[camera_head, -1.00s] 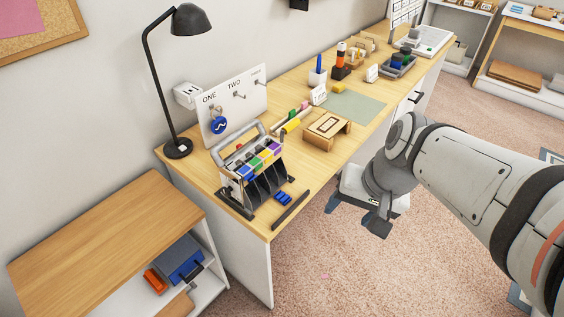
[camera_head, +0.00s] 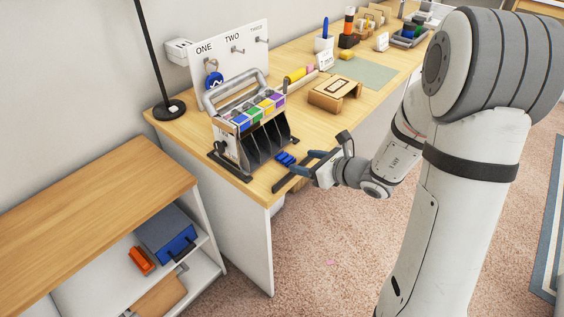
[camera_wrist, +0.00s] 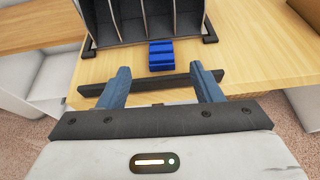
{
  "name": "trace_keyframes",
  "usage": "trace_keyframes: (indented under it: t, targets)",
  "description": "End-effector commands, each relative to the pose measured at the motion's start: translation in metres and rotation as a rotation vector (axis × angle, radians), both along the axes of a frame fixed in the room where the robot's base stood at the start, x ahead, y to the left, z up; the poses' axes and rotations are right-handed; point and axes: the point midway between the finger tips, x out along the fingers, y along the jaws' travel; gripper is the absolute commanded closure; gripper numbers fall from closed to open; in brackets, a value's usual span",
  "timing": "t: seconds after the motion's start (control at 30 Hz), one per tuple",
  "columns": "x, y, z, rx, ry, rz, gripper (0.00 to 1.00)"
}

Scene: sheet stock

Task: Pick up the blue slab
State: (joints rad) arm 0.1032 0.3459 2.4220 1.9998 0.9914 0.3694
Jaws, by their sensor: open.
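The blue slab (camera_head: 285,158) is a small ridged block lying on the wooden desk, just in front of the black slotted rack. In the wrist view the blue slab (camera_wrist: 161,55) lies beyond my fingertips, roughly centred between them. My gripper (camera_head: 305,166) is at the desk's near edge, to the right of the slab. In the wrist view my gripper (camera_wrist: 160,70) shows two blue-grey fingers spread apart with nothing between them at the tips. The slab is apart from both fingers.
A black bar (camera_wrist: 152,84) lies along the desk edge, between my gripper and the slab. The slotted rack (camera_head: 250,133) with coloured labels and a grey handle stands behind the slab. A cardboard-coloured box (camera_head: 335,92) sits further right. A low shelf unit (camera_head: 95,195) stands left.

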Motion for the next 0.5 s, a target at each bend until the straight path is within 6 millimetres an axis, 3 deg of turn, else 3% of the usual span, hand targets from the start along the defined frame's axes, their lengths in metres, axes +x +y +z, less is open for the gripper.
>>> trace_keyframes:
  t: [0.5]
  targets:
    - [0.041,0.045,-0.026,-0.001,0.001,0.002,0.41]
